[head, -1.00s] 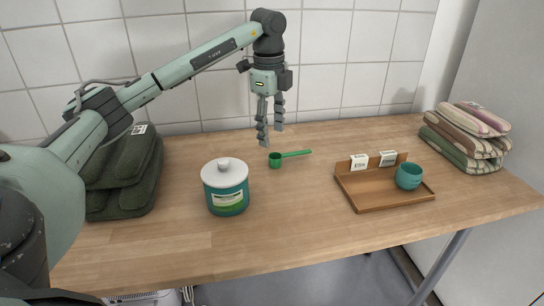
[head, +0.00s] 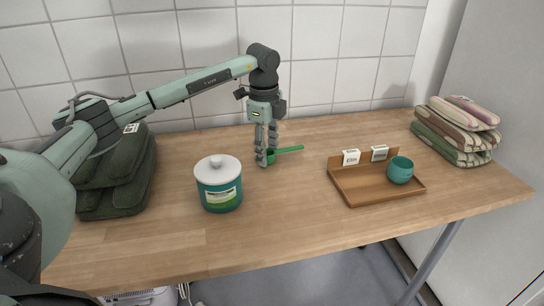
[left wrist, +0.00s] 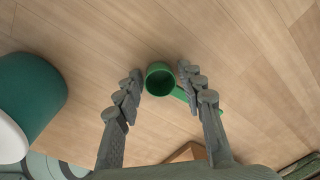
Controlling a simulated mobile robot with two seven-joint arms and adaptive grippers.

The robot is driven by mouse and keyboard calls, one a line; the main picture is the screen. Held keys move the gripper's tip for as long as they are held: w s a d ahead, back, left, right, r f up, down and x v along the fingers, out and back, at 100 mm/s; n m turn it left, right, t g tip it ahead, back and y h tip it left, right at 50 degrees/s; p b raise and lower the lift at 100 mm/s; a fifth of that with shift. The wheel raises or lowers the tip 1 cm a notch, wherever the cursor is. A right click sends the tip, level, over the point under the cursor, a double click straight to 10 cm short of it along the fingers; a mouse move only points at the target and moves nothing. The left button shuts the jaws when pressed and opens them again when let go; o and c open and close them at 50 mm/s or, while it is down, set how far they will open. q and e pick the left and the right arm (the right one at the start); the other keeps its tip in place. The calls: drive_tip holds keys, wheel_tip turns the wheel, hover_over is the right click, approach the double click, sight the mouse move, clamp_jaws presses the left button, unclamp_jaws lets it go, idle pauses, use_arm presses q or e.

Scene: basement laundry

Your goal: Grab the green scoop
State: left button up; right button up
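The green scoop (head: 288,150) lies on the wooden table, its handle pointing right in the head view. My left gripper (head: 266,160) points straight down over the scoop's cup end, with its fingertips close to table height. In the left wrist view the scoop's cup (left wrist: 160,76) sits between the two open fingers of the left gripper (left wrist: 160,78). Gaps show on both sides of the cup, though the right finger is close to it and hides part of the handle. My right gripper is not in view.
A teal canister (head: 220,195) with a white lid stands left of the scoop. Dark green folded towels (head: 118,185) lie at the left. Striped folded towels (head: 455,130) lie at the far right.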

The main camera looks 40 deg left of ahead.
use_arm(q)
drive_tip(key=c, duration=0.5)
drive_tip(key=shift+r, duration=0.1)
